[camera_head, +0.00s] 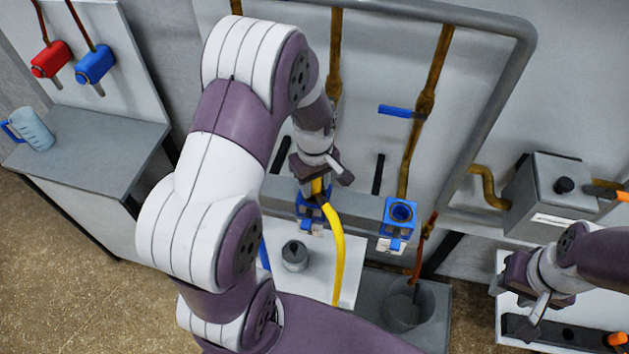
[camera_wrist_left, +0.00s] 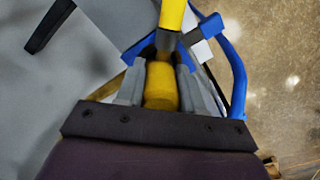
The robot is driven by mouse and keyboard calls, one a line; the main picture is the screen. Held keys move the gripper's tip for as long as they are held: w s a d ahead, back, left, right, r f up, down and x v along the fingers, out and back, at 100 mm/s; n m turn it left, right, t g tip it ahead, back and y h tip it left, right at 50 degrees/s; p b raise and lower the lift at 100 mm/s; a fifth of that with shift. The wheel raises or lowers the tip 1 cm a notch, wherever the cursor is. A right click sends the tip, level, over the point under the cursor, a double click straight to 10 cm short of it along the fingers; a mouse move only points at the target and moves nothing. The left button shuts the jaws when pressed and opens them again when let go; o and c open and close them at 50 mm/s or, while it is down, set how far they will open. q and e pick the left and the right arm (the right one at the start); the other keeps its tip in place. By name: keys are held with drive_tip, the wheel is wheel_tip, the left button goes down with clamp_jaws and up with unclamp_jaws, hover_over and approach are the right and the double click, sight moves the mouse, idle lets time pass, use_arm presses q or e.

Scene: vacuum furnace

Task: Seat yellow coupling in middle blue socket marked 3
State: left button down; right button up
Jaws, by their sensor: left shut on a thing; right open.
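My left gripper (camera_head: 318,178) is shut on the yellow coupling (camera_head: 317,187). The coupling is just above or at a blue socket (camera_head: 309,208) on the grey rail; whether it is inside cannot be told. In the left wrist view the coupling (camera_wrist_left: 161,88) lies between the two grey fingers of my left gripper (camera_wrist_left: 160,68). A yellow hose (camera_head: 338,245) hangs from this spot towards the front. A second blue socket (camera_head: 401,213) to the right is empty. Socket numbers are not legible. My right gripper (camera_head: 527,279) is open, low at the right.
A white panel (camera_head: 345,262) with a grey round knob (camera_head: 294,256) lies below the rail. A grey bucket (camera_head: 408,305) stands at the lower right. A grey box (camera_head: 556,196) with a black knob and brown pipes are at the right. A blue valve handle (camera_head: 395,111) projects above.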

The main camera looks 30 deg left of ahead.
use_arm(q)
drive_tip(key=shift+f, duration=0.1)
drive_tip(key=c, duration=0.6)
unclamp_jaws()
wheel_tip(320, 180, up, 13)
drive_tip(key=shift+f+b, duration=0.15)
drive_tip(key=shift+b, duration=0.25)
drive_tip(key=shift+w+m, duration=0.15)
drive_tip(key=shift+m, duration=0.25)
drive_tip(key=s+d+f+m, duration=0.1)
drive_tip(key=s+m, duration=0.2)
drive_tip(key=s+d+f+m+t, duration=0.1)
drive_tip(key=s+d+f+m, duration=0.1)
drive_tip(key=s+m, duration=0.1)
drive_tip(key=s+d+f+m, duration=0.1)
drive_tip(key=s+d+m, duration=0.1)
drive_tip(key=m, duration=0.3)
drive_tip(key=shift+s+d+f, duration=0.1)
drive_tip(key=shift+s+f, duration=0.2)
drive_tip(key=shift+s, duration=0.35)
